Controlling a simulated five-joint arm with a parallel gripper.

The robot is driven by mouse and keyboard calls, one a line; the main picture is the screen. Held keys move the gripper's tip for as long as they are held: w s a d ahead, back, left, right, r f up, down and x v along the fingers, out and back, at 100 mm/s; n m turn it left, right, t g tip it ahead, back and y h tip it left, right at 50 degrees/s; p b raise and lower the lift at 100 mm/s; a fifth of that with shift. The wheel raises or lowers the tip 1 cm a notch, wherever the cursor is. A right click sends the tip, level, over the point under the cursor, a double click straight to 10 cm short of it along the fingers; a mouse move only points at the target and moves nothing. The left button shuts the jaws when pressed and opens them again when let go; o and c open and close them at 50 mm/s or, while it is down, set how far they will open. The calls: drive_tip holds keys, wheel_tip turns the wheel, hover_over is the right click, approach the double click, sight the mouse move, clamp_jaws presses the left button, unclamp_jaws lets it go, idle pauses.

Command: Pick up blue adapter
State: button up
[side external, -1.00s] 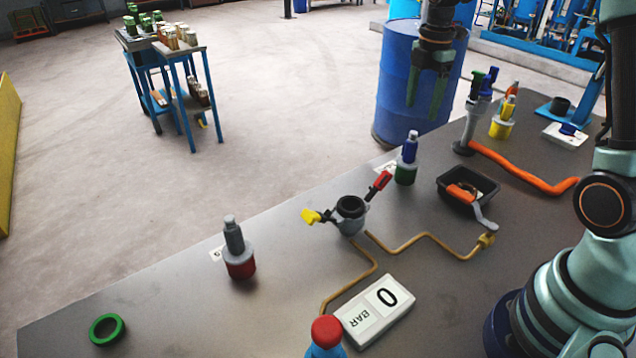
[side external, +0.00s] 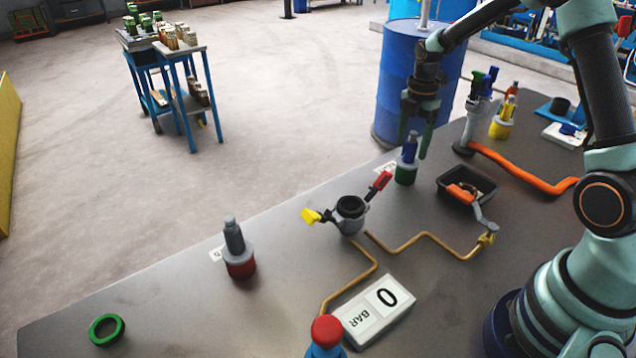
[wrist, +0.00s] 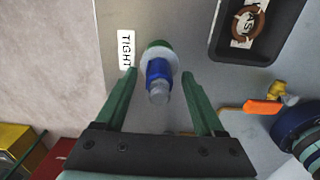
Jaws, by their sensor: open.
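The blue adapter (side external: 410,148) stands upright in a holder with a grey collar and green base (side external: 405,174) near the table's far edge. In the wrist view the blue adapter (wrist: 158,75) with its grey tip lies between the two green fingers. My gripper (side external: 415,142) points down and is open, with its fingers on either side of the adapter's upper part. In the wrist view my gripper (wrist: 158,88) shows a gap between each finger and the adapter.
A black tray (side external: 452,198) is right of the adapter. A vessel (side external: 350,214) with red and yellow handles stands to the left. A grey post (side external: 467,135) with an orange hose (side external: 520,172) stands behind right. A white label (wrist: 126,50) lies beside the adapter.

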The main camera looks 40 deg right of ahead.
drive_tip(key=shift+f, duration=1.2)
clamp_jaws()
drive_tip(key=shift+r, duration=0.1)
